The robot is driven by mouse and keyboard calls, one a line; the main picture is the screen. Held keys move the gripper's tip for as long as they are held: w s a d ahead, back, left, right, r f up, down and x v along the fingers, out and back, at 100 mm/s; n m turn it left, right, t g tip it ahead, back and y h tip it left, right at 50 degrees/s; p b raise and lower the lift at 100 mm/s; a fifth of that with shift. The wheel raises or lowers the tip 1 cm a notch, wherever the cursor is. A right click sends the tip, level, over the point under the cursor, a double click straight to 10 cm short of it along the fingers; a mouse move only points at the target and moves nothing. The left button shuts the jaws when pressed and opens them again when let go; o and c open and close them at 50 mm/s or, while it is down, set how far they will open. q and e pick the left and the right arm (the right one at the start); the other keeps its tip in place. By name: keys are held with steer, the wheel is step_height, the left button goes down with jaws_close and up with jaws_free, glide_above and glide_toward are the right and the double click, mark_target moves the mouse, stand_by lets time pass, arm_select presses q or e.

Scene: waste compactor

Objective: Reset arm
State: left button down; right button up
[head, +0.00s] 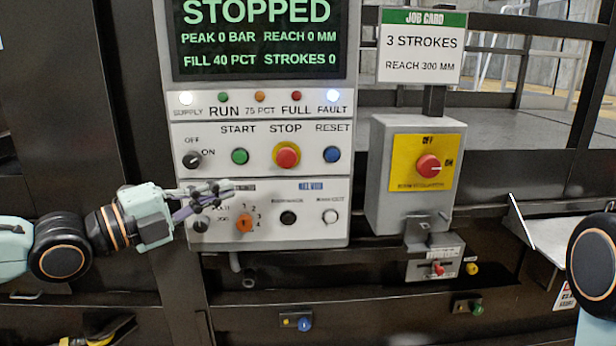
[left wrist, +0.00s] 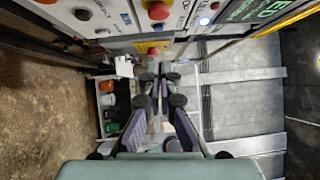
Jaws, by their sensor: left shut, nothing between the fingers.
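My left gripper (head: 222,190) is in front of the control panel (head: 340,215), over the left part of its lower section. Its fingers are shut with nothing between them, and they partly hide the labels around a selector and an orange knob (head: 244,223). Whether the fingertips touch the panel I cannot tell. In the left wrist view the left gripper (left wrist: 160,88) points along the panel face. My right gripper is out of view; only part of my right arm shows at the right edge of the head view.
The display (head: 262,40) reads STOPPED, with supply and fault lamps lit. Start (head: 240,156), stop (head: 286,155) and reset (head: 332,155) buttons sit above the gripper. A grey box with a red rotary switch (head: 429,166) stands right of the panel, below a job card (head: 421,46).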

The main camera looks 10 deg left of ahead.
arm_select(q)
steer(key=s+d+f+n+g+y+b, duration=0.1)
steer(key=s+f+n+g+y+b, duration=0.15)
steer(key=f+n, duration=0.8)
steer(key=s+f+n+g+y+b, duration=0.1)
steer(key=f+n+y+b, duration=0.25)
steer(key=f+n, duration=0.7)
steer(key=s+d+f+n+g+y+b, duration=0.15)
steer(key=f+n+b, duration=0.35)
steer(key=f, duration=0.9)
steer(key=s+f+g+y+b, duration=0.4)
steer(key=s+f+g+b, duration=0.4)
steer(key=s+f, duration=1.9)
steer(key=shift+s+a+f+n+g, duration=0.15)
steer(key=shift+s+f+n+g, duration=0.2)
steer(key=shift+f+g, duration=0.5)
